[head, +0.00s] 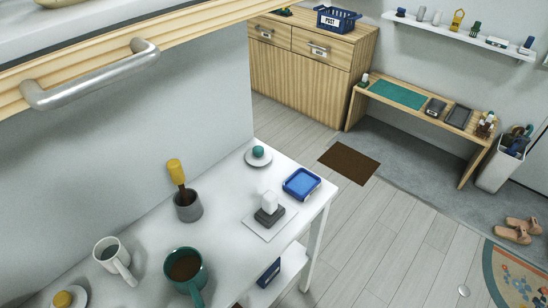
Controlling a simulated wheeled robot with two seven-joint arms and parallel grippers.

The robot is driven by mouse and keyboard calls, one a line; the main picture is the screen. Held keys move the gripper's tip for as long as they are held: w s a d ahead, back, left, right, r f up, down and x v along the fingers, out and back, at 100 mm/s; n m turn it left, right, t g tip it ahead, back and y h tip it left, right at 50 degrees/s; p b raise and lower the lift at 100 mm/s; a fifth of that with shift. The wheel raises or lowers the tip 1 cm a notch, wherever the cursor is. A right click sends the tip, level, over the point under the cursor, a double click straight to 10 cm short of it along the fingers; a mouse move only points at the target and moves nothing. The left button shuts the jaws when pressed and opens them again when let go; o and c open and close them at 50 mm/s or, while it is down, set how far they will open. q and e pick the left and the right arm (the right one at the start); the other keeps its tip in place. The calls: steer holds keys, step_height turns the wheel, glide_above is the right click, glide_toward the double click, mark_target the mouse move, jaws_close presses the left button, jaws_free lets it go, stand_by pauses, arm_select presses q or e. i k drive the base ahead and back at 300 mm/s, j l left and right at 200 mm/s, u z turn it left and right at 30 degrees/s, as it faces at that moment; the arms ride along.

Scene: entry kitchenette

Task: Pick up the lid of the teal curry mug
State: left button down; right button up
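The teal mug (199,276) stands open on the white table (225,235), with brown contents inside and its handle toward the bottom of the picture. A round white disc with a teal knob (258,152) lies near the table's far end, by the wall; it looks like a lid, though I cannot tell if it rests on a saucer. A similar disc with a yellow knob (65,299) is at the bottom left. Neither of my grippers is in view.
A white mug (105,247) stands left of the teal mug. A grey cup (188,209) holds a yellow-handled tool. A grey-and-white item (269,212) on a white square and a blue tray (301,184) are at the right. A wooden drawer with a metal handle (95,77) overhangs the upper left.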

mark_target(259, 156)
steer(key=u, duration=0.8)
steer(key=l, duration=0.65)
steer(key=k+l, duration=0.1)
steer(key=l, duration=0.55)
steer(key=k+l+u, duration=0.1)
steer(key=l, duration=1.2)
steer(key=k+l, duration=0.15)
steer(key=l, duration=0.5)
steer(key=k+l, duration=0.1)
steer(key=l, duration=0.6)
steer(key=l+u, duration=0.1)
steer(key=l, duration=0.55)
steer(key=k, duration=0.05)
